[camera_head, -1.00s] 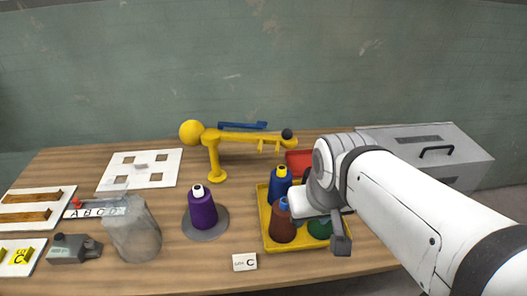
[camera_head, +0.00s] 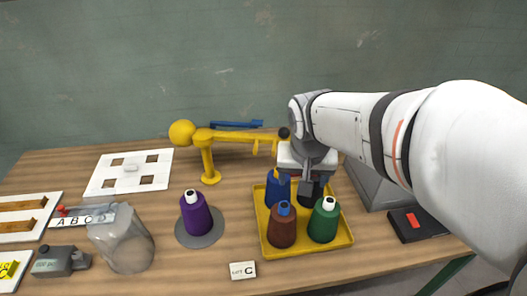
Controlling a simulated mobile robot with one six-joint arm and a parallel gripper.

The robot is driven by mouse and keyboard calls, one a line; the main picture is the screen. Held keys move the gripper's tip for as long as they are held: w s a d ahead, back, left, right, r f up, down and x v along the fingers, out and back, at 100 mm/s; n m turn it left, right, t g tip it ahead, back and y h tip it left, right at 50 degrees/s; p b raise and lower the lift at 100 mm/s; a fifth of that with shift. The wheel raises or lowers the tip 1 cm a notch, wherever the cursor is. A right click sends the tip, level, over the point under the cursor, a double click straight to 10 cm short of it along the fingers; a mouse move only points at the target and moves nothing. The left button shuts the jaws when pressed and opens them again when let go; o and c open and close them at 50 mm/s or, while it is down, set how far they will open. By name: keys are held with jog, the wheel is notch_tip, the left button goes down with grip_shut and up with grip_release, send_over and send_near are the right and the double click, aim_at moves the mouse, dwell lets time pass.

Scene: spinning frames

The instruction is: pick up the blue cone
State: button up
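The blue cone (camera_head: 278,191) stands upright at the back left of the yellow tray (camera_head: 299,251), with a yellow tip. My gripper (camera_head: 306,172) is over the back of the tray, just right of the blue cone's top. Its fingers are mostly hidden by its own body, so its opening cannot be made out. I cannot tell whether it touches the blue cone. A dark shape (camera_head: 312,191) below the gripper may be a finger or another cone.
A brown cone (camera_head: 282,229) and a green cone (camera_head: 324,222) stand at the tray's front. A purple cone (camera_head: 195,216) is on a grey disc to the left. A yellow stand (camera_head: 208,160) is behind; a card (camera_head: 243,270) lies in front.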

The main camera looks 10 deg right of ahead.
aim_at(276, 176)
jog(key=o, duration=0.5)
jog(key=w+f+m, duration=0.1)
jog(key=w+f, duration=0.1)
jog(key=w, duration=0.1)
jog(key=w+f+m, duration=0.1)
jog(key=w+f, duration=0.1)
jog(key=w, duration=0.2)
jog(key=w+a+f+m+b, duration=0.1)
jog(key=w+f, duration=0.1)
jog(key=w, duration=0.1)
jog(key=shift+w+f+h, duration=0.3)
jog(key=shift+w+h, duration=0.1)
jog(key=shift+c, duration=0.2)
jog(key=shift+o, duration=0.6)
jog(key=w+f, duration=0.2)
jog(key=w+a+f+m, duration=0.1)
jog(key=w+f, duration=0.1)
jog(key=w+f+m, duration=0.1)
jog(key=w+f, duration=0.2)
jog(key=shift+w+a+f+g+h+b, duration=0.1)
jog(key=shift+a+g+h+b, duration=0.05)
jog(key=shift+g+h+b, duration=0.15)
jog(key=shift+m, duration=0.4)
jog(key=shift+p+x, duration=1)
jog(key=shift+x, duration=3.3)
